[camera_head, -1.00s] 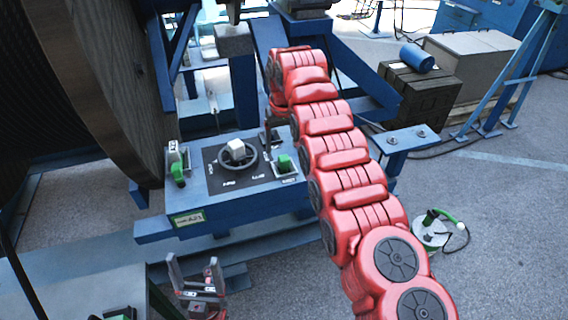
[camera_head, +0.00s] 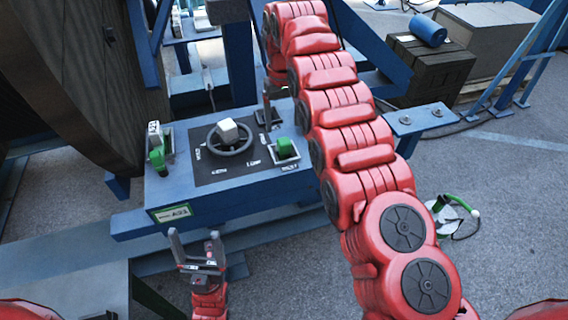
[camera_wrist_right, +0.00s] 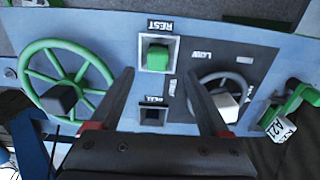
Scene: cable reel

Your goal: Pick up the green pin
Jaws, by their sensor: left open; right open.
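The green pin (camera_head: 285,147) sits in the square REST socket on the blue control panel (camera_head: 195,190). In the right wrist view the green pin (camera_wrist_right: 157,57) shows as a green block between and beyond my right fingertips, apart from them. My right gripper (camera_wrist_right: 160,78) is open and empty above the panel, pointing towards it. In the head view its red arm hides most of it; one dark finger shows near the pin. My left gripper (camera_head: 195,237) is open and empty in front of the panel, fingers upright.
A handwheel with a white hub (camera_head: 228,131) stands left of the pin. A second socket (camera_wrist_right: 153,115) looks dark and empty. A green lever (camera_head: 158,157) is at the panel's left. A green wheel (camera_wrist_right: 65,80) shows in the wrist view. The large reel (camera_head: 80,80) stands at left.

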